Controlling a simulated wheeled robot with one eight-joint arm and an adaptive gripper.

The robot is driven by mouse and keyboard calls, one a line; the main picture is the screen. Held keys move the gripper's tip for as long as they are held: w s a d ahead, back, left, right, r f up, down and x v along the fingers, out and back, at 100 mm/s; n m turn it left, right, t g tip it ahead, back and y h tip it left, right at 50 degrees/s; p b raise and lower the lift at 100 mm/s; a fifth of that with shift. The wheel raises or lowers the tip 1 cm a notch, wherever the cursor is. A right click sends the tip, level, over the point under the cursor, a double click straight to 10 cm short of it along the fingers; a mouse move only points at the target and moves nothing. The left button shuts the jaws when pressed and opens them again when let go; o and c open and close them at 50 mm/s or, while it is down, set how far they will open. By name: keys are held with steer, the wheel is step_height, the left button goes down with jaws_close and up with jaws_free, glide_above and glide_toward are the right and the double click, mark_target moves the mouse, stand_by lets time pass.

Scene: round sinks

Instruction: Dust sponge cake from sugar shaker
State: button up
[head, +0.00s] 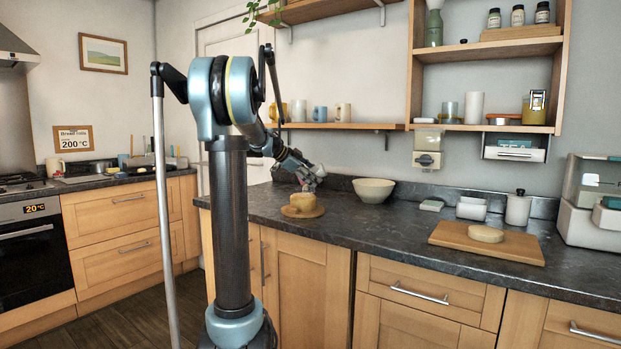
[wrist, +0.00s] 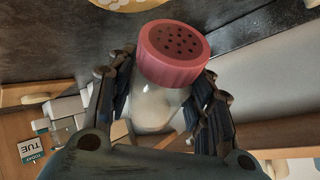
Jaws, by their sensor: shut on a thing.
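The sponge cake (head: 301,200) is a pale yellow round on a small round wooden board (head: 303,214) on the dark counter. My gripper (head: 312,178) is just above and behind the cake in the head view. In the wrist view my gripper (wrist: 165,105) is shut on the sugar shaker, with a finger on each side of its clear jar. The sugar shaker (wrist: 172,60) has a pink lid with several dark holes and whitish contents. A yellow rounded edge (wrist: 120,4), probably the cake, shows at the top beyond the lid. I cannot tell whether sugar is falling.
A cream bowl (head: 374,190) stands right of the cake, close to my gripper. Further right are white containers (head: 471,208) and a rectangular wooden board (head: 450,238) with a pale round (head: 486,234). A shelf with mugs (head: 343,113) hangs above. The counter front is clear.

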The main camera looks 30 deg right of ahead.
steer(key=shift+r, duration=2.4)
steer(key=shift+f, duration=2.45)
